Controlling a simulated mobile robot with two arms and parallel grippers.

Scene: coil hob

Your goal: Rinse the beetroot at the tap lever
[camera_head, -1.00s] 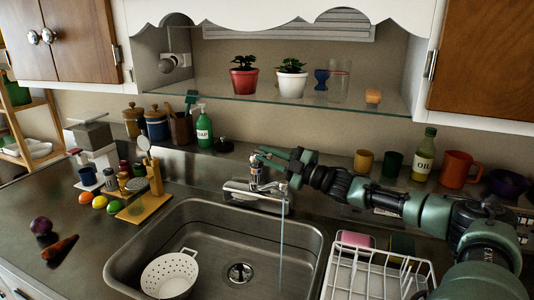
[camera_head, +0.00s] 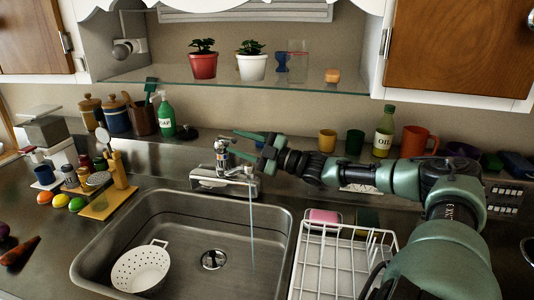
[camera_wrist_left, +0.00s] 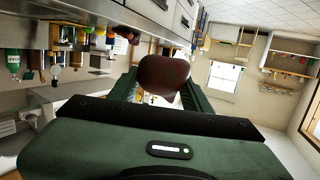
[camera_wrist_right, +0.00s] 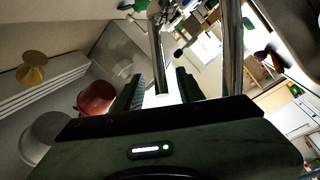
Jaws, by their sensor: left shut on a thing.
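My left gripper (camera_wrist_left: 165,88) is shut on the beetroot (camera_wrist_left: 166,72), a dark red round thing between its fingers in the left wrist view. Neither shows in the head view. The tap (camera_head: 222,172) stands behind the sink, with its lever (camera_head: 221,144) at the top. A thin stream of water (camera_head: 252,225) falls from its spout into the sink (camera_head: 180,222). My right gripper (camera_head: 243,145) is just right of the lever, its fingers apart, with a gap to the lever. The right wrist view also shows it open and empty (camera_wrist_right: 158,88).
A white colander (camera_head: 141,267) sits in the sink's left part. A white dish rack (camera_head: 335,262) stands right of it. A carrot (camera_head: 20,250) lies at far left. A glass shelf (camera_head: 270,85) with potted plants is above the tap.

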